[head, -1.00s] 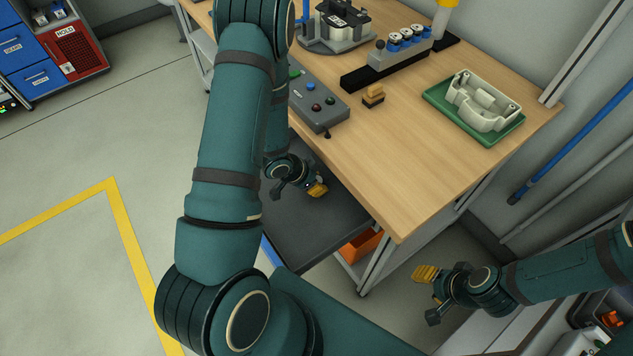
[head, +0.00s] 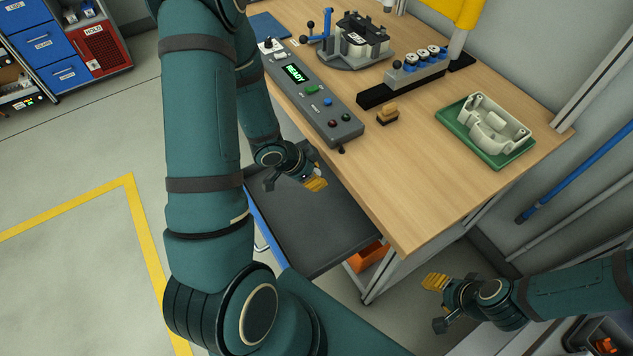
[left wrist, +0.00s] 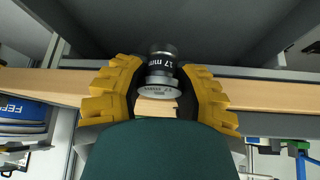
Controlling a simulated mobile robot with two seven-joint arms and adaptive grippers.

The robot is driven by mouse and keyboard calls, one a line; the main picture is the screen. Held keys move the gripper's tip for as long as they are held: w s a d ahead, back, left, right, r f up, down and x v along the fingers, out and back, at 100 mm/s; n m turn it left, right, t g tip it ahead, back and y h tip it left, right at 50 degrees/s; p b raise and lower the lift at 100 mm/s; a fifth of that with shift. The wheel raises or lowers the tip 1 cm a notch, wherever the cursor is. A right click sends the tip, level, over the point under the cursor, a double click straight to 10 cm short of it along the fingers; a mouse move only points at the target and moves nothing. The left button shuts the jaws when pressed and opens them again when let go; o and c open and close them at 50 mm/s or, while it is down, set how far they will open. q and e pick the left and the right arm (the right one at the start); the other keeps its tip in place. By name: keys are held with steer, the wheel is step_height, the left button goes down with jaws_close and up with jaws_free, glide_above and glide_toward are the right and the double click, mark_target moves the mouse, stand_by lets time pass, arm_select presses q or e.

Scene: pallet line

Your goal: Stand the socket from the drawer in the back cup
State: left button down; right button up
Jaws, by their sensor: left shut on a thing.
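In the left wrist view a dark and silver socket (left wrist: 160,68) marked 17 mm sits between the yellow finger pads of my left gripper (left wrist: 160,98). The gripper is shut on it. In the head view my left gripper (head: 312,182) is over the open drawer (head: 315,235), beside the bench's edge; the socket is barely visible there. A grey rack (head: 402,76) with several blue and silver round pieces stands on the bench; I cannot tell which part is the back cup. My right gripper (head: 436,303) is open and empty, off the bench's front corner.
A control box (head: 318,105) showing READY lies along the bench's left edge. A small yellow and black block (head: 387,115) lies near the rack. A green tray (head: 472,143) holds a pale housing. A fixture (head: 350,52) stands at the back. The front of the bench (head: 410,195) is clear.

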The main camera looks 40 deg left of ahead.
mark_target(319, 172)
arm_select(q)
steer(key=shift+r+p, duration=0.55)
steer(key=shift+r, duration=1.2)
steer(key=shift+w+d+r, duration=0.1)
steer(key=shift+w+d, duration=0.2)
steer(key=shift+w, duration=0.05)
steer(key=w+d+r+n, duration=0.1)
steer(key=w+d+r, duration=0.1)
steer(key=w+d+r+n+y, duration=0.1)
steer(key=w+d+n, duration=0.1)
steer(key=shift+w+d+r+t+y, duration=0.25)
steer(key=shift+r+t+y, duration=0.05)
steer(key=shift+r+t, duration=0.1)
steer(key=w+d+r+n+y, duration=0.2)
steer(key=d+r+n, duration=0.1)
steer(key=d+r, duration=0.2)
steer(key=shift+d+r+n, duration=0.35)
steer(key=shift+d+n, duration=0.05)
steer(key=shift+d, duration=0.45)
steer(key=s, duration=0.3)
steer(key=shift+s, duration=0.3)
